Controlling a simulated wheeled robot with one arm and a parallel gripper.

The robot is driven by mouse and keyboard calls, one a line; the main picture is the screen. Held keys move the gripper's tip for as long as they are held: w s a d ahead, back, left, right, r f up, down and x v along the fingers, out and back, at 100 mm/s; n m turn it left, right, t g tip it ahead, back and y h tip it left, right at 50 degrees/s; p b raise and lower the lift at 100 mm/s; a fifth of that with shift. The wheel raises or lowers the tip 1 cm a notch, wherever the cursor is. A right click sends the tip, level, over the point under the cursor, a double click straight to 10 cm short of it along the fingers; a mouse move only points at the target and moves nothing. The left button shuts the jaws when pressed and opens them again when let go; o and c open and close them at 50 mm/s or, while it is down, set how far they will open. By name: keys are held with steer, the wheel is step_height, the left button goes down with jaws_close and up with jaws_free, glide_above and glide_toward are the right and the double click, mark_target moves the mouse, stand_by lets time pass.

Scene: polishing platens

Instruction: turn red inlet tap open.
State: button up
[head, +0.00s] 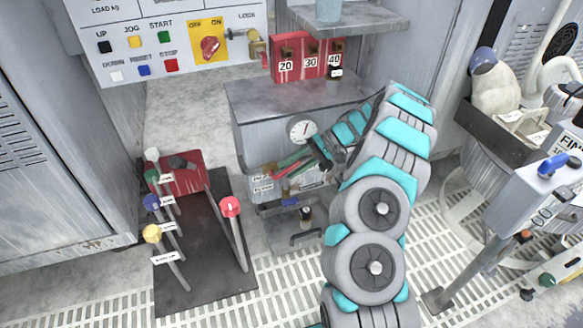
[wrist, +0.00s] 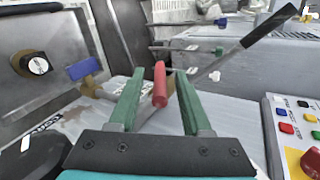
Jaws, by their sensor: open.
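The red inlet tap (wrist: 160,85) shows in the wrist view as a red handle lying lengthwise toward me, with brass-coloured metal beside it. My gripper (wrist: 159,74) is open, its two green fingers on either side of the red handle, with a visible gap on each side. In the head view my gripper (head: 285,163) reaches in from the right at the front of the grey cabinet, below the round gauge. The tap is small there and partly hidden by the fingers, so its exact angle is unclear.
A blue-handled tap (wrist: 84,69) is left of the red one in the wrist view. A black-gripped lever (wrist: 268,26) crosses at upper right. In the head view, a floor plate carries coloured-knob levers (head: 231,207) left of the cabinet (head: 270,115). A button panel (head: 170,40) hangs above.

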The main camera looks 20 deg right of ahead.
steer(key=v, duration=0.7)
steer(key=shift+d+r+p, duration=0.15)
steer(key=shift+d+p, duration=0.15)
steer(key=shift+p, duration=0.1)
